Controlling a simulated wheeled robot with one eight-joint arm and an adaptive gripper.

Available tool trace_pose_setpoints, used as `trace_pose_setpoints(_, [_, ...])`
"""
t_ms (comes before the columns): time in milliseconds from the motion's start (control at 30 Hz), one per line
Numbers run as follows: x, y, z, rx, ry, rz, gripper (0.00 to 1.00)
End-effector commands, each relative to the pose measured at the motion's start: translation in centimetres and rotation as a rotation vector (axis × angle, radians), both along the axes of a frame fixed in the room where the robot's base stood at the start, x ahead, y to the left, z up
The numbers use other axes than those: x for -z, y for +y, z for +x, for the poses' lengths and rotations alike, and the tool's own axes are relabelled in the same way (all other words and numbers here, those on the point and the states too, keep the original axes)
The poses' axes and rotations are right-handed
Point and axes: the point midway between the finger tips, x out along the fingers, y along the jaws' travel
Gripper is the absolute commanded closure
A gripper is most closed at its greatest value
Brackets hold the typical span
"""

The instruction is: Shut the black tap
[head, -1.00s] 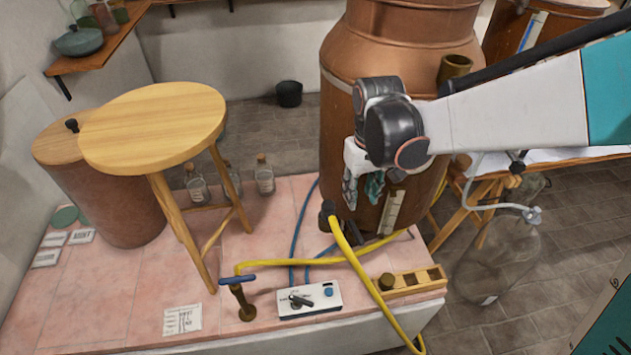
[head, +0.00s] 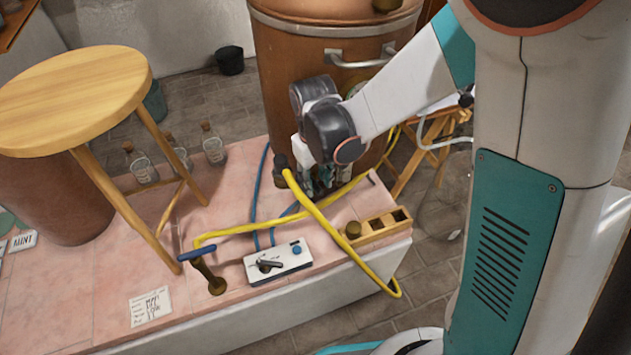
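A dark tap (head: 280,163) sits low on the front of the large copper vessel (head: 300,80), where the yellow hose (head: 325,222) begins. I take it for the black tap; its handle is too small or hidden to read its position. My gripper (head: 316,184) points down just to the right of this tap, close in front of the vessel's lower wall. Its teal fingers look apart. The wrist hides part of the vessel, and I cannot tell whether the fingers touch anything.
A blue-handled brass tap (head: 206,270), a white switch box (head: 278,262) and a wooden block with holes (head: 378,228) stand near the pink tiled ledge's front. A wooden stool (head: 75,95) and glass bottles (head: 212,145) are left. The yellow hose loops over the ledge edge.

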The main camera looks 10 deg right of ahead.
Motion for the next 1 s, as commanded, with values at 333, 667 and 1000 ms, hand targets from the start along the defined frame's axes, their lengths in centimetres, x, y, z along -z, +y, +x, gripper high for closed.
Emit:
trace_pose_setpoints(333, [0.94, -0.06, 0.03, 0.001, 0.000, 0.000, 0.65])
trace_pose_setpoints(667, [0.93, -0.05, 0.03, 0.001, 0.000, 0.000, 1.00])
trace_pose_setpoints(1000, [0.95, -0.17, 0.09, -0.036, 0.000, 0.000, 1.00])
